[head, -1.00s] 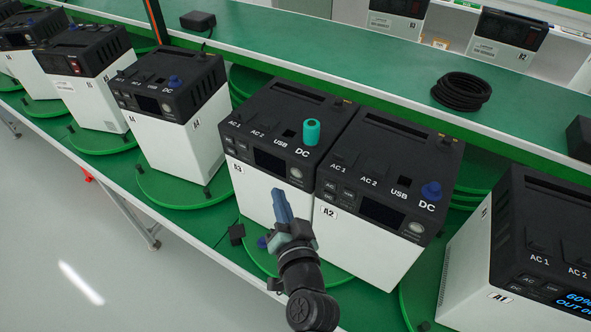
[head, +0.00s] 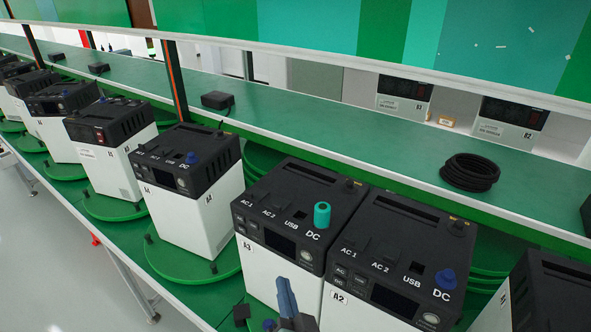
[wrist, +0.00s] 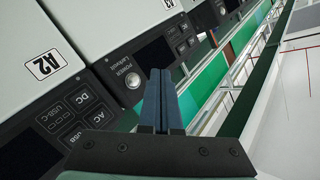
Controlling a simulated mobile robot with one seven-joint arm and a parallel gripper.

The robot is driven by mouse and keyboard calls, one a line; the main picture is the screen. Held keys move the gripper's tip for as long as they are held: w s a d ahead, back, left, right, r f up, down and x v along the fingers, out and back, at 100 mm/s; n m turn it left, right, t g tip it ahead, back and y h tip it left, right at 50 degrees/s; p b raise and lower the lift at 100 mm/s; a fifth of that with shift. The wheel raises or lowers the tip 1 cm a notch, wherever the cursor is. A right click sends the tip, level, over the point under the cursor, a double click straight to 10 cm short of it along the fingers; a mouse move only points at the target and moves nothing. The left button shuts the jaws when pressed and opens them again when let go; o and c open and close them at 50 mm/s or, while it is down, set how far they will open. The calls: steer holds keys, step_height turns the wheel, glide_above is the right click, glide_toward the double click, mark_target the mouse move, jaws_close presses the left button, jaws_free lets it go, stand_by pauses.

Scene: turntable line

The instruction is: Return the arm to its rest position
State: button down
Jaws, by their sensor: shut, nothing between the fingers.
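My gripper (head: 287,296) is at the bottom of the head view, in front of the white-and-black box units A3 (head: 299,213) and A2 (head: 391,254). Its blue fingers are together with nothing between them. The wrist view also shows the shut fingers (wrist: 160,88), with the front panels of the units behind them. My gripper's lower part and most of my arm are below the head picture's edge. A teal cap (head: 321,215) stands on top of A3, by its DC label. A blue cap (head: 445,279) stands on A2.
More box units stand on green turntables (head: 205,270) along the line to the left. A black cable coil (head: 469,172) and a small black block (head: 217,100) lie on the green shelf behind. Open floor (head: 60,275) shows at the lower left.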

step_height(320, 180, up, 27)
steer(key=w+a+n+t+b, duration=0.2)
steer(key=n+t+b, duration=0.1)
steer(key=n+t, duration=0.2)
steer(key=s+d+r+t+h+b, duration=0.1)
steer(key=s+r+t, duration=0.2)
steer(key=s+r, duration=0.4)
steer(key=s+d+r+t+h+b, duration=0.1)
steer(key=s+r+t, duration=0.2)
steer(key=s+r, duration=0.4)
step_height(320, 180, up, 8)
steer(key=shift+s+d+r+n+h, duration=0.1)
steer(key=shift+s+d+n+h, duration=0.05)
steer(key=shift+s+n+h, duration=0.15)
steer(key=shift+w+b, duration=0.1)
steer(key=shift+b, duration=0.2)
